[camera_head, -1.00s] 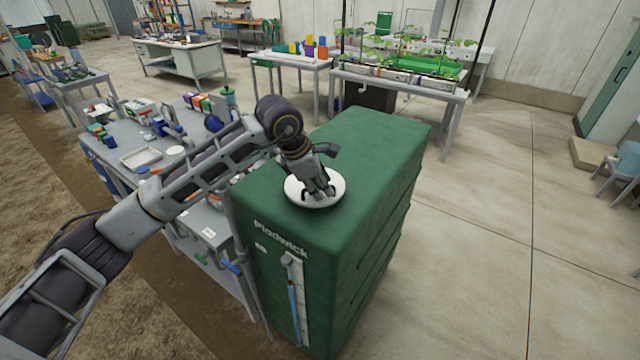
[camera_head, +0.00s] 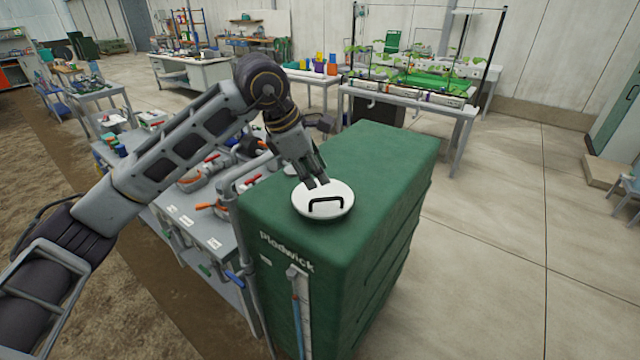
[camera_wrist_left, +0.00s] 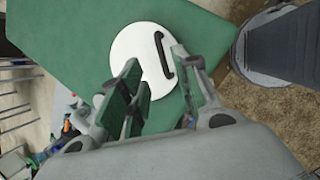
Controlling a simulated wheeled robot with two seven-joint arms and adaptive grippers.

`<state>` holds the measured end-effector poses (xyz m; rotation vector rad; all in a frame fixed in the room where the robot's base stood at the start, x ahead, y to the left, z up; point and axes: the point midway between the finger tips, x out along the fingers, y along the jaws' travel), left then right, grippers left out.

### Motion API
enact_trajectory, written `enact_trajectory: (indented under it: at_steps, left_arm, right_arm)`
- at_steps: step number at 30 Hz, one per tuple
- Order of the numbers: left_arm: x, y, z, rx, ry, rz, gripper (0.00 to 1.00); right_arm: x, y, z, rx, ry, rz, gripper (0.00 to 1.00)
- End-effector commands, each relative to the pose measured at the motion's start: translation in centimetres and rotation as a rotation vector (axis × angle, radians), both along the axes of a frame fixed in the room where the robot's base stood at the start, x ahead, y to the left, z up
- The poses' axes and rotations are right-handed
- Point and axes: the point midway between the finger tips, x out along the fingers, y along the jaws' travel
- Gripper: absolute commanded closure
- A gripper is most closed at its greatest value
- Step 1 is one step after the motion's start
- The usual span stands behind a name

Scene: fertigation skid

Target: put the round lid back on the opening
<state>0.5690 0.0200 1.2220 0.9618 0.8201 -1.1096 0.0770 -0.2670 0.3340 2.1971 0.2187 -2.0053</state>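The round white lid (camera_head: 340,195) lies flat on top of the green tank (camera_head: 385,155), near its front left. Its black bar handle (camera_head: 326,201) faces up. My right gripper is in neither view.
Left of the tank is a grey bench (camera_head: 205,250) with red- and orange-handled valves (camera_head: 203,208). A grey pipe (camera_head: 247,290) runs up the tank's left side. Behind stands a plant table (camera_head: 405,93). The floor right of the tank is clear.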

Motion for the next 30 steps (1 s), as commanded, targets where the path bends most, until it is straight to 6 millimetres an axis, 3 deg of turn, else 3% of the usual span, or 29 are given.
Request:
enact_trajectory:
  at_steps: [9,18,30]
  left_arm:
    - [-0.6,0.7,2.0,-0.001,0.0,-0.001,0.69]
    - [-0.6,0.8,2.1,-0.001,0.0,-0.001,0.69]
    - [-0.6,0.8,2.1,-0.001,0.001,-0.001,0.69]
  right_arm:
    - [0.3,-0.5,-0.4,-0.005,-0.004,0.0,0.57]
    - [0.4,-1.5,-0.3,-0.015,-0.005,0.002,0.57]
    - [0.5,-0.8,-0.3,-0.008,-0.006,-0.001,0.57]
